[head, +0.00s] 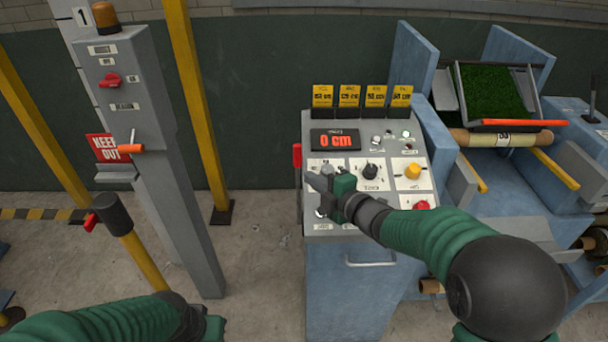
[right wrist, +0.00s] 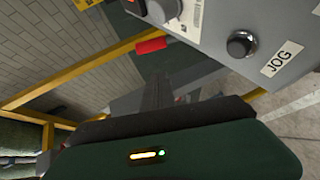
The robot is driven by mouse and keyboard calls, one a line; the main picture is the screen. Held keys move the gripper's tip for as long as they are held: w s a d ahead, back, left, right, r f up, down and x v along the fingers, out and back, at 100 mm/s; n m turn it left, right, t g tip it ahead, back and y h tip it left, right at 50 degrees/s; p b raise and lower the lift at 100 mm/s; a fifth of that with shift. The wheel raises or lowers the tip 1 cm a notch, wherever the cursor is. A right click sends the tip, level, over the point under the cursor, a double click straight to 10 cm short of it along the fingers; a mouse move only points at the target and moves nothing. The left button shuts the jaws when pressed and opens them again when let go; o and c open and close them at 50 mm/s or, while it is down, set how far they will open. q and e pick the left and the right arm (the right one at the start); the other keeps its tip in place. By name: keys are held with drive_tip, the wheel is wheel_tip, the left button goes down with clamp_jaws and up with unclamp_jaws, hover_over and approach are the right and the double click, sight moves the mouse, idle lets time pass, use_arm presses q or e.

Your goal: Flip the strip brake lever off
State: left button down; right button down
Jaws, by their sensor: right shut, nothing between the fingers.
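A red-gripped lever (head: 297,156) stands upright on the left side of the blue console (head: 345,285). I take it as the strip brake lever, but no label on it can be read. Its red grip also shows in the right wrist view (right wrist: 150,46). My right gripper (head: 310,178) is shut and empty over the left part of the sloped control panel (head: 385,142), just right of and below the red grip, apparently apart from it. In the right wrist view its fingers (right wrist: 160,90) point toward the lever side. My left gripper (head: 208,325) is at the bottom edge, partly cut off; its fingers are not clear.
The panel carries a "0 cm" display (head: 335,139), several knobs, a yellow button (head: 412,170) and a red button (head: 421,205). A turf tray (head: 492,92) is at right. Floor between post and console is clear.

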drive_tip(key=s+d+f+m+g+h+p, duration=0.1)
drive_tip(key=s+d+f+m+h, duration=0.1)
drive_tip(key=s+d+m+h, duration=0.3)
drive_tip(key=s+d+f+m+g+h+p, duration=0.1)
drive_tip(key=s+d+f+m+h, duration=0.2)
drive_tip(key=d+m, duration=0.35)
use_arm(q)
drive_tip(key=p+v, duration=0.1)
drive_tip(key=v, duration=0.2)
drive_tip(key=shift+w+r, duration=0.15)
drive_tip(key=shift+r, duration=0.15)
use_arm(e)
drive_tip(key=s+d+f+m+g, duration=0.1)
drive_tip(key=s+f+m+g, duration=0.1)
drive_tip(key=s+m, duration=0.2)
drive_tip(key=s+d+f+m+g, duration=0.2)
drive_tip(key=s+f+m+g, duration=0.1)
drive_tip(key=s, duration=0.8)
drive_tip(key=s+d+f+m+g+h, duration=0.1)
drive_tip(key=s+f+m+g, duration=0.2)
drive_tip(key=s, duration=0.5)
drive_tip(key=shift+d+m, duration=0.2)
drive_tip(key=shift+m, duration=0.65)
drive_tip(key=shift+s, duration=0.15)
drive_tip(key=c, duration=2.1)
unclamp_jaws()
